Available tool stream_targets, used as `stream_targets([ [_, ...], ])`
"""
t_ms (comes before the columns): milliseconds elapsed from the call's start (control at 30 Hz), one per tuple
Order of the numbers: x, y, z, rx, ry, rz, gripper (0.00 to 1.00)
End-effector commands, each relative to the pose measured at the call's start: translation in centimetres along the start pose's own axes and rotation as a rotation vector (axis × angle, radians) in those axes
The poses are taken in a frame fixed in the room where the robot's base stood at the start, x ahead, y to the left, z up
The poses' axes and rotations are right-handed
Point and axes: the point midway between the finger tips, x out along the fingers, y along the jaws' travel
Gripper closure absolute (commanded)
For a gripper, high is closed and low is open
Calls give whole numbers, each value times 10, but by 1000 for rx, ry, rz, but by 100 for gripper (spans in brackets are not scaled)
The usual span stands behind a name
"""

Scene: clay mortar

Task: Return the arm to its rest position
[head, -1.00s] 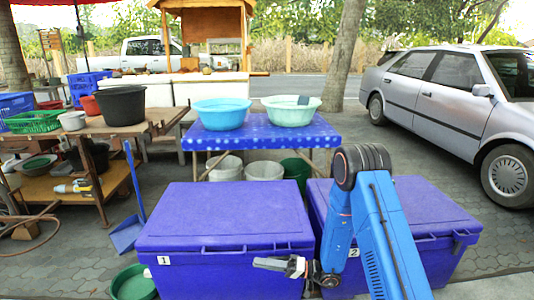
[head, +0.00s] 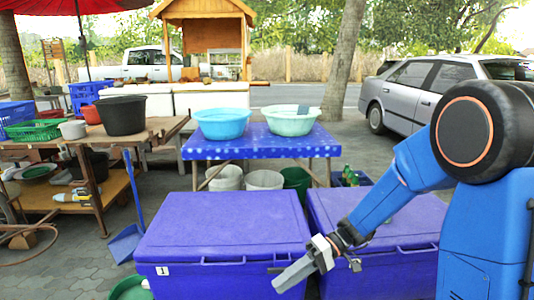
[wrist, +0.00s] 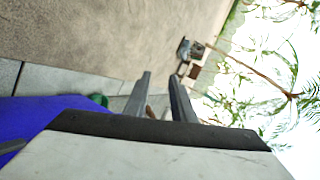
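My gripper (head: 282,278) hangs at the end of my blue arm in the head view, low in front of the two purple-blue cooler boxes. It points down and to the left and overlaps the front of the left box. In the wrist view my gripper (wrist: 160,76) shows two dark fingers with a clear gap and nothing between them. My arm's large joint fills the right of the head view and hides part of the right box and the car.
The left box (head: 222,222) and right box (head: 400,222) have closed lids. Behind stands a blue-clothed table (head: 262,147) with a blue basin (head: 222,122) and a pale green basin (head: 291,119). A wooden bench (head: 143,136) stands left. A silver car (head: 412,95) is parked right.

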Motion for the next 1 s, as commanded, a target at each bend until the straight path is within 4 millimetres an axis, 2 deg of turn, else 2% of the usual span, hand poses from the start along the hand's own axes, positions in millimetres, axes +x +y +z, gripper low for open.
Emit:
stream_targets([
  [200,-18,-18,42,50,-48,178,77],
  [533,-49,-32,101,132,-45,469,77],
  [1000,-106,-42,173,232,128,888,77],
])
